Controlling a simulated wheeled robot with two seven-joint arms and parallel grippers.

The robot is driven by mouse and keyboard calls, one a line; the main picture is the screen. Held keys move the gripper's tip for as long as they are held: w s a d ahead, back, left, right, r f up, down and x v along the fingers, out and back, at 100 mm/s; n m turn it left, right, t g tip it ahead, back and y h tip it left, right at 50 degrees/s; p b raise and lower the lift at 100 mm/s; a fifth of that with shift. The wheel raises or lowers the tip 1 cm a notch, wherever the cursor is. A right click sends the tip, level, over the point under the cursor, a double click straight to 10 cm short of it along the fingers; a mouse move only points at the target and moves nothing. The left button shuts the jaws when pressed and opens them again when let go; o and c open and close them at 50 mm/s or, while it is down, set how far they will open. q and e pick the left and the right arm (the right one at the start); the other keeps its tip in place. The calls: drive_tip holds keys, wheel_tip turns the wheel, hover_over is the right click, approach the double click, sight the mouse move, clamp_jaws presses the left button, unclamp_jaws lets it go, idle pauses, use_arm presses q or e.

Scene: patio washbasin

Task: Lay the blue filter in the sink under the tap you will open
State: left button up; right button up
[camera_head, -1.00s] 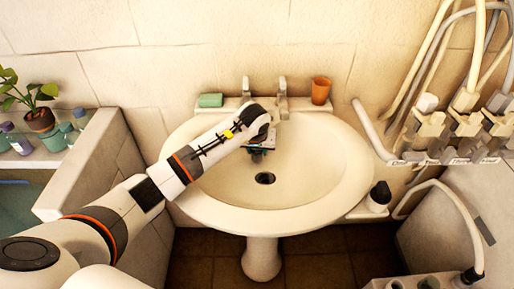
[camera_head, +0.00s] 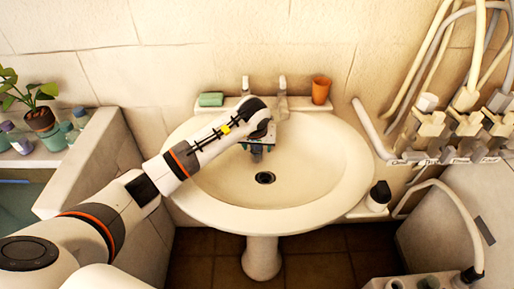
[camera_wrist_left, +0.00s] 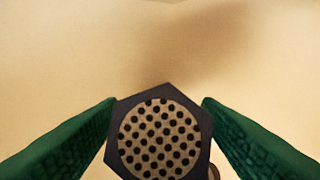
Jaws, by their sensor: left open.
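A filter (camera_wrist_left: 160,138) with a hexagonal dark blue-grey rim and a perforated round middle shows in the left wrist view, between my two green fingers. My left gripper (camera_wrist_left: 158,108) is open, with a fingertip close to each side of the rim. In the head view my left gripper (camera_head: 257,150) points down over the back of the white sink (camera_head: 335,185), behind the drain (camera_head: 265,178). The filter is hidden there by the gripper. Two taps stand on the back rim, a left tap (camera_head: 245,86) and a right tap (camera_head: 282,86). My right gripper is not visible.
A green soap (camera_head: 211,99) lies left of the taps and an orange cup (camera_head: 321,90) stands right of them. A dark bottle (camera_head: 379,195) stands at the sink's right. Hoses and valves (camera_head: 465,125) fill the right side. The front of the bowl is clear.

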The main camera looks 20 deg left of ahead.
use_arm(q)
drive_tip(key=v, duration=1)
drive_tip(key=shift+s, duration=0.1)
